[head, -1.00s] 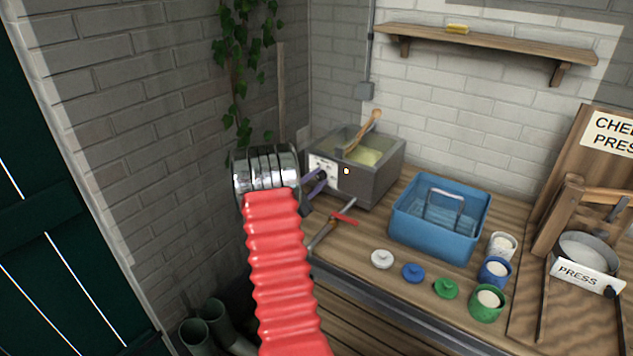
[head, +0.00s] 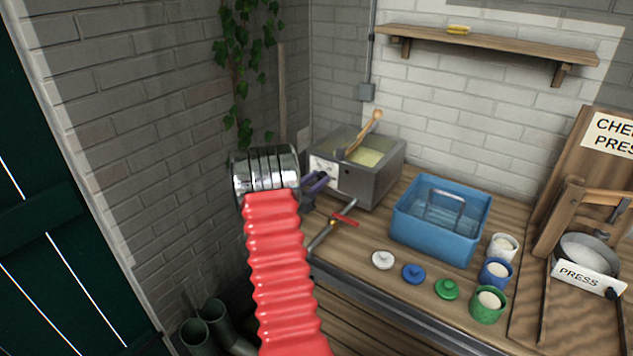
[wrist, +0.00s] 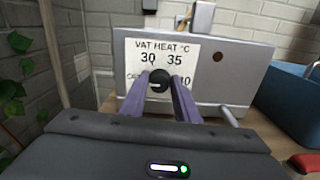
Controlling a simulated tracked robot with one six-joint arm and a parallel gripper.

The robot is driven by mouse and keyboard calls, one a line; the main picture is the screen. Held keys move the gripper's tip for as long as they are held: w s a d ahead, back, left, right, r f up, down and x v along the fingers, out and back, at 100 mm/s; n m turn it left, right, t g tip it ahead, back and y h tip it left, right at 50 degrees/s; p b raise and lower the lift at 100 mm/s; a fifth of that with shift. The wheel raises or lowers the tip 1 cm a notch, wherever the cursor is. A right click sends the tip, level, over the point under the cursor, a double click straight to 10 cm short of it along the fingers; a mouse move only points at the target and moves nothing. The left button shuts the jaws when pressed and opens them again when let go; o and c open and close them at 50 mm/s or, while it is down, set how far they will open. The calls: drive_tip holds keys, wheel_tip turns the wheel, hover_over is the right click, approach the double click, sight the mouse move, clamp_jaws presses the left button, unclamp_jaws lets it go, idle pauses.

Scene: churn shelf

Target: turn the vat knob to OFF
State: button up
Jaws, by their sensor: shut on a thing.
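The vat (head: 372,187) is a grey metal box at the back left of the bench, with a pale yellow content and a wooden-handled paddle. Its white dial plate (wrist: 137,56) reads VAT HEAT °C, with 30 and 35 on top, 40 at lower right and a partly hidden word at lower left. The black round knob (wrist: 159,80) carries a short pale mark toward its left side. My gripper (wrist: 161,90), with purple fingers, is shut on the knob from both sides. In the head view, my gripper (head: 318,182) hides the knob. The vat's lamp (wrist: 218,55) is dark.
A red-handled valve (head: 345,219) sticks out below the vat, close to my gripper. A blue tub (head: 430,245) stands to the right. Several lids and small pots stand along the front edge. The brick wall with ivy (head: 240,75) is close on the left.

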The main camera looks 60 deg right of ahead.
drive_tip(key=shift+w+n, duration=0.1)
drive_tip(key=shift+n, duration=0.3)
drive_tip(key=o, duration=1)
drive_tip(key=a, duration=0.4)
drive_tip(key=w+a, duration=0.1)
drive_tip(key=a, duration=0.4)
drive_tip(key=w+a, duration=0.1)
drive_tip(key=a, duration=0.3)
drive_tip(key=shift+a, duration=0.3)
